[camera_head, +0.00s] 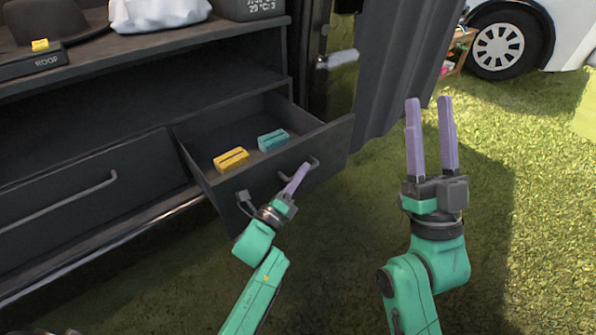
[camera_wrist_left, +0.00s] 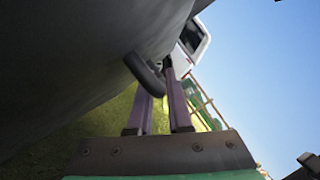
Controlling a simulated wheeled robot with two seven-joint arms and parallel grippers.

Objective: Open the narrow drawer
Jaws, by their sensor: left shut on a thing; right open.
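The narrow drawer (camera_head: 225,193) of the dark cabinet is pulled out in the head view. A yellow block (camera_head: 231,159) and a teal block (camera_head: 273,140) lie inside it. My left gripper (camera_head: 297,178) is at the drawer's front, its purple fingers at the right part of the dark handle. In the left wrist view the handle (camera_wrist_left: 143,74) lies at the fingertips, and the fingers are shut on it. The handle's middle is partly hidden behind the gripper. My right gripper (camera_head: 429,103) is open and empty, pointing up, to the right of the drawer.
A wide drawer (camera_head: 85,190) with a long handle is shut on the left. A hat (camera_head: 45,20), a white bag (camera_head: 158,12) and a grey box (camera_head: 250,8) are on the cabinet top. Open grass (camera_head: 530,200) lies at right; a white vehicle (camera_head: 545,50) stands beyond.

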